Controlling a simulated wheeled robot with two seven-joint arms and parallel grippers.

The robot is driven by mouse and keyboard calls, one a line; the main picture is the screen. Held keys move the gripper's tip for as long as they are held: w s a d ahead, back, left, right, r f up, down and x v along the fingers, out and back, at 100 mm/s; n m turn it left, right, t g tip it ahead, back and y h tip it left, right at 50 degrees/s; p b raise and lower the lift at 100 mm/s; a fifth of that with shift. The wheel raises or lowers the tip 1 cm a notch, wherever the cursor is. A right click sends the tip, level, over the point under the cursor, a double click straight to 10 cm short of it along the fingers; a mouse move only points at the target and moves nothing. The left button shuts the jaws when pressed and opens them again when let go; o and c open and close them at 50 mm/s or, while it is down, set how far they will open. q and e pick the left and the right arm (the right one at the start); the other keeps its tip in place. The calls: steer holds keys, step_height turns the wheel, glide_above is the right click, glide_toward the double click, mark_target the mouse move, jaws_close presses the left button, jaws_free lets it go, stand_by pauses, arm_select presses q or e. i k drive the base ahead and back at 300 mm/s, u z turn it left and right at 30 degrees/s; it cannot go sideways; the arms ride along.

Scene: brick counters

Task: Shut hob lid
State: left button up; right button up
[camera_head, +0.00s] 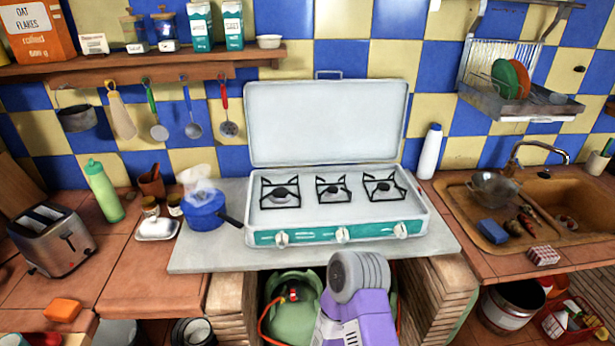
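A portable gas hob (340,215) with a white top and a teal front stands on the grey slab in the middle. Its white lid (325,120) is open and stands upright at the back edge, with a small handle (328,74) on its top rim. Several burners with black pan supports sit in a row on the hob, all bare. Knobs line the teal front. Neither of my grippers can be made out. A purple and grey link of mine shows at the bottom centre, in front of the hob and below its front edge.
A blue pot (205,211) with a dark handle stands just left of the hob, the handle pointing towards it. A white bottle (429,151) stands behind right. A shelf (150,62) with hanging utensils is at back left. A sink (545,210) lies right.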

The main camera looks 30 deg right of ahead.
mark_target(319, 122)
steer(key=k, duration=1.2)
steer(key=z, duration=0.6)
steer(key=i, duration=1.6)
steer(key=u, duration=0.8)
